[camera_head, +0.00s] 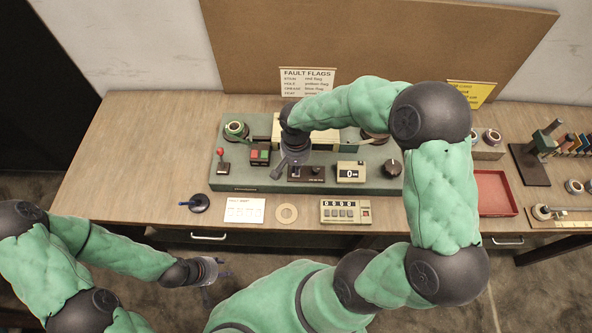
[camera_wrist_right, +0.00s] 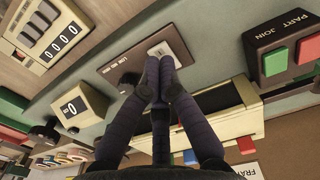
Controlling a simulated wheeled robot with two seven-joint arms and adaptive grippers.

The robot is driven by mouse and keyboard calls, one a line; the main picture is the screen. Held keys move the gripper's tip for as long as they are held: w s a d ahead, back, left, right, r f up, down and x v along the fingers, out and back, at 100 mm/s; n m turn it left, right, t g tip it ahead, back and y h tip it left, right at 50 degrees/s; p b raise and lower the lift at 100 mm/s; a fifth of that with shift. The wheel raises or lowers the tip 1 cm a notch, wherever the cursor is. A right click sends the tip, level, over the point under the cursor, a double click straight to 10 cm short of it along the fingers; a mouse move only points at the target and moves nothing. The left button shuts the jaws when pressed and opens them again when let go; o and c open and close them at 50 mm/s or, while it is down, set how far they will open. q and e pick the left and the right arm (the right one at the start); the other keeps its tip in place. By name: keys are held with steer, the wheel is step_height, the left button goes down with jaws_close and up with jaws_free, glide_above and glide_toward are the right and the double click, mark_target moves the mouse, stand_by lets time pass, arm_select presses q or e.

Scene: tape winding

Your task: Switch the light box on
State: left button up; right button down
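A brown switch plate (camera_head: 305,174) sits on the green-grey machine bed, with a dark knob and a pale switch (camera_wrist_right: 160,50) in the right wrist view. The lettering on the plate (camera_wrist_right: 125,72) is too small to read surely. A cream box (camera_wrist_right: 222,112), seemingly the light box, lies behind the plate; my right arm partly covers it in the head view (camera_head: 284,128). My right gripper (camera_wrist_right: 154,75) has its fingertips together at the pale switch, partly covering it; contact is unclear. My left gripper (camera_head: 217,285) hangs in front of the table with fingers apart and empty.
A part-join box with green and red buttons (camera_head: 260,154) stands left of the plate, and a counter (camera_head: 350,172) stands right. A red lever (camera_head: 221,160) is further left. A red tray (camera_head: 494,192) lies at right. The table's left end is clear.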

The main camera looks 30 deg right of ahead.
steer(key=shift+f+b, duration=1)
steer(key=shift+f, duration=0.2)
stand_by(1.2)
steer(key=shift+r, duration=0.1)
steer(key=shift+r+p, duration=2.45)
steer(key=shift+r, duration=1)
